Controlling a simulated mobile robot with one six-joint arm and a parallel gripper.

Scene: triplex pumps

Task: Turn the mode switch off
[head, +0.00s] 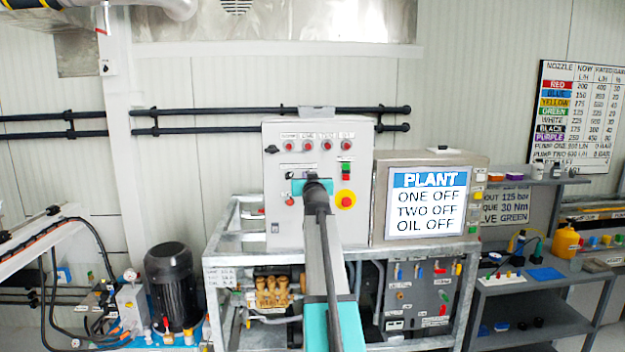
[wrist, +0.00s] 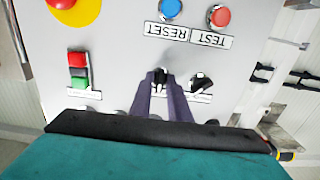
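The grey control panel (head: 275,220) stands ahead, with my arm in front of its middle. In the wrist view, where the panel appears upside down, a black rotary switch (wrist: 160,74) sits between my gripper's (wrist: 161,80) two purple fingertips. The fingers flank this knob closely; I cannot tell whether they press on it. A second black switch (wrist: 201,82) sits just to the right, turned at a slant. The labels by both switches are partly hidden or unreadable, so I cannot tell which is the mode switch. In the head view my gripper (head: 312,180) largely hides this area.
Close by on the panel are a red-and-green button pair (wrist: 78,70), a red emergency stop on yellow (wrist: 72,8), a blue reset button (wrist: 171,8) and a red test button (wrist: 219,16). The plant display (head: 428,203) right of the panel reads ONE OFF, TWO OFF, OIL OFF.

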